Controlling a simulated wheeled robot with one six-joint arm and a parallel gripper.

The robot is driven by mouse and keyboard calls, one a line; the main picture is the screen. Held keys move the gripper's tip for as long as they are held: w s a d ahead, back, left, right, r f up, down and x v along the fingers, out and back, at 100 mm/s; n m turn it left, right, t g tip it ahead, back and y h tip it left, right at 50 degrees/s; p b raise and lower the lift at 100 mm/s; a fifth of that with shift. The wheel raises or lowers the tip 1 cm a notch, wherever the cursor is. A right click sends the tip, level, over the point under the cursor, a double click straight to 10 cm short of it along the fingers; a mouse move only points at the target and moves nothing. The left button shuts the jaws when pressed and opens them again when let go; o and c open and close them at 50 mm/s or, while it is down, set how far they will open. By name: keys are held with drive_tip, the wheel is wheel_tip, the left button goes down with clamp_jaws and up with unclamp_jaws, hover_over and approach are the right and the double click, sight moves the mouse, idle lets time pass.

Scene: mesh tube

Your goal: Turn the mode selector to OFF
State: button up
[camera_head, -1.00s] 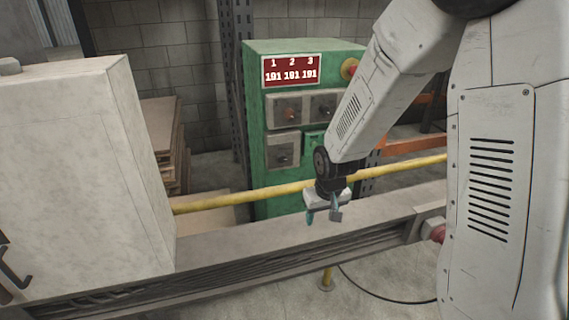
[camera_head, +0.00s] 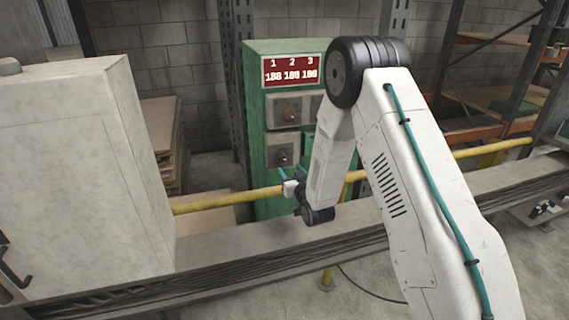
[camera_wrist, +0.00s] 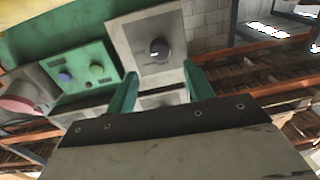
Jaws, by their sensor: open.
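A green control cabinet (camera_head: 257,190) stands behind the yellow rail and carries grey plates with knobs. The lower-left plate has a dark round knob (camera_head: 284,158); this seems to be the large knob (camera_wrist: 159,50) straight ahead in the wrist view. No label is readable, so I cannot tell for certain which knob is the mode selector, nor its setting. My gripper (camera_head: 291,172) is open and empty, its teal fingers pointing toward the cabinet just below that plate. In the wrist view my gripper (camera_wrist: 160,75) has its fingers either side of the plate's near part, apart from the knob.
A green sub-panel (camera_wrist: 80,76) with a blue button sits beside the large knob's plate. A yellow rail (camera_head: 225,198) and grey beam (camera_head: 225,243) run before the cabinet.

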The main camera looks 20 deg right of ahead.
sight(283, 160)
drive_tip(key=w, duration=0.6)
drive_tip(key=shift+w+a, duration=0.15)
drive_tip(key=shift+w, duration=0.2)
drive_tip(key=c, duration=1)
